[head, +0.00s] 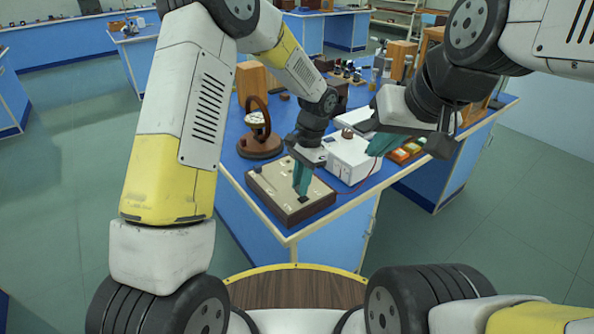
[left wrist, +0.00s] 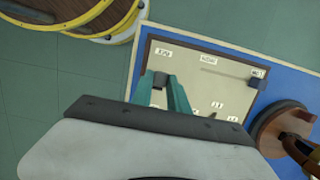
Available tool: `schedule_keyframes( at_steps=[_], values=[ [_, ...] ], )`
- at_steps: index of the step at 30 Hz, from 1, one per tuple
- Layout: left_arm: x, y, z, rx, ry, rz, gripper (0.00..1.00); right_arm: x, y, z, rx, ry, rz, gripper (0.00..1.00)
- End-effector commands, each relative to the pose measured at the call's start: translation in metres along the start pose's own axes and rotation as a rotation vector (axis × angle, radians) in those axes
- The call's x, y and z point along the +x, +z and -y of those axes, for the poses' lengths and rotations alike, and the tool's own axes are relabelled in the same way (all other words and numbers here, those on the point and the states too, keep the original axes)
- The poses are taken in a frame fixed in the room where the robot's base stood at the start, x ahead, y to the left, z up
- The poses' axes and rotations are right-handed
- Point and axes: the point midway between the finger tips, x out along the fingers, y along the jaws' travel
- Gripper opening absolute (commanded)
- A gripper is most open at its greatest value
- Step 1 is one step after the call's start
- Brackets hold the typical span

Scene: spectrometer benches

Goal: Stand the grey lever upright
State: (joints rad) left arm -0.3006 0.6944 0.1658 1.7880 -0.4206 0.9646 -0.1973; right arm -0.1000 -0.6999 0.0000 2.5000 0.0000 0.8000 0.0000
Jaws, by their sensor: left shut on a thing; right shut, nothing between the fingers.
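A beige switch panel (head: 268,187) in a dark wooden frame lies at the bench's near corner. It also shows in the left wrist view (left wrist: 200,95), with small white labels. My left gripper (head: 301,192) points down at its near part, with teal fingers (left wrist: 167,84) shut beside a dark block (left wrist: 158,79). What they grip, apparently the grey lever, is mostly hidden between them, so its tilt cannot be told. A second dark block (left wrist: 255,81) sits at the panel's far corner, with a thin bar lying flat beside it. My right gripper (head: 374,148) is shut and empty above the bench.
A round brown wooden stand (head: 260,147) with a ring stands just beyond the panel. A white instrument box (head: 352,160) with a red lead is to its right. Floor is open at left.

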Motion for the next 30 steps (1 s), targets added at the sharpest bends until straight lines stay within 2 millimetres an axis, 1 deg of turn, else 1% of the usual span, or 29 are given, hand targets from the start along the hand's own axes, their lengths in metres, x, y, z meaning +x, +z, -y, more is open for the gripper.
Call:
schedule_keyframes(
  at_steps=[1, 3, 9, 13, 22, 23, 24, 25, 26, 30],
  values=[
    [0.000, -0.006, 0.000, 0.004, -0.002, 0.044, 0.00, 0.000, 0.000, 0.000, 0.000, 0.000, 0.000, 0.00],
    [-0.001, -0.011, 0.000, 0.003, -0.002, 0.110, 0.00, 0.000, 0.000, 0.000, 0.000, 0.000, 0.000, 0.00],
    [-0.003, -0.020, 0.000, 0.001, -0.002, 0.248, 0.00, 0.000, 0.000, 0.000, 0.000, 0.000, 0.000, 0.00],
    [-0.004, -0.021, 0.000, 0.000, -0.002, 0.285, 0.00, 0.000, 0.000, 0.000, 0.000, 0.000, 0.000, 0.00],
    [-0.004, -0.021, 0.001, -0.001, -0.002, 0.289, 0.00, 0.000, 0.000, 0.000, 0.000, 0.000, 0.000, 0.00],
    [-0.004, -0.021, 0.001, -0.001, -0.002, 0.288, 0.24, 0.000, 0.000, 0.000, 0.000, 0.000, 0.000, 0.00],
    [-0.004, -0.021, 0.001, -0.001, -0.002, 0.288, 0.32, 0.000, 0.000, 0.000, 0.000, 0.000, 0.000, 0.00],
    [-0.004, -0.021, 0.001, -0.001, -0.002, 0.288, 0.38, 0.000, 0.000, 0.000, 0.000, 0.000, 0.000, 0.00],
    [-0.004, -0.021, 0.000, -0.001, -0.002, 0.288, 0.42, 0.000, 0.000, 0.000, 0.000, 0.000, 0.000, 0.00],
    [-0.004, -0.021, 0.000, 0.000, -0.001, 0.288, 0.42, 0.000, 0.000, 0.000, 0.000, 0.000, 0.000, 0.00]
  ],
)
